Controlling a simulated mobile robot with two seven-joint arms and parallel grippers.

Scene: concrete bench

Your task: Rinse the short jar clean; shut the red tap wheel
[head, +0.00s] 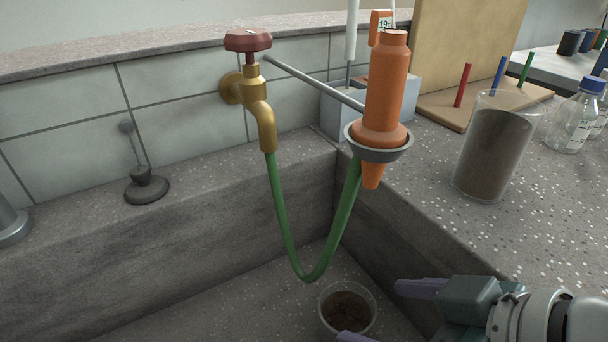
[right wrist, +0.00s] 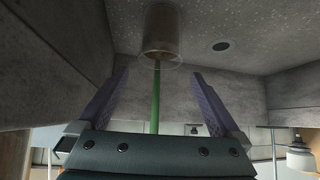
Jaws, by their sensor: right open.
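The short jar (head: 347,308) is clear, with brown dirt inside. It stands on the sink floor in the head view and also shows at the top of the right wrist view (right wrist: 162,30). My right gripper (head: 368,312) is open beside the jar. In the right wrist view its two purple fingers (right wrist: 161,74) point toward the jar, with nothing held between them. The red tap wheel (head: 248,41) sits on top of the brass tap (head: 262,120), away from the gripper. I see no running water. My left gripper is not in view.
A green hose (head: 281,220) loops from the tap to an orange vessel (head: 386,85) in a ring holder. A tall jar of brown stuff (head: 492,150) stands on the right bench, near clear bottles (head: 573,125). The sink floor left of the short jar is clear.

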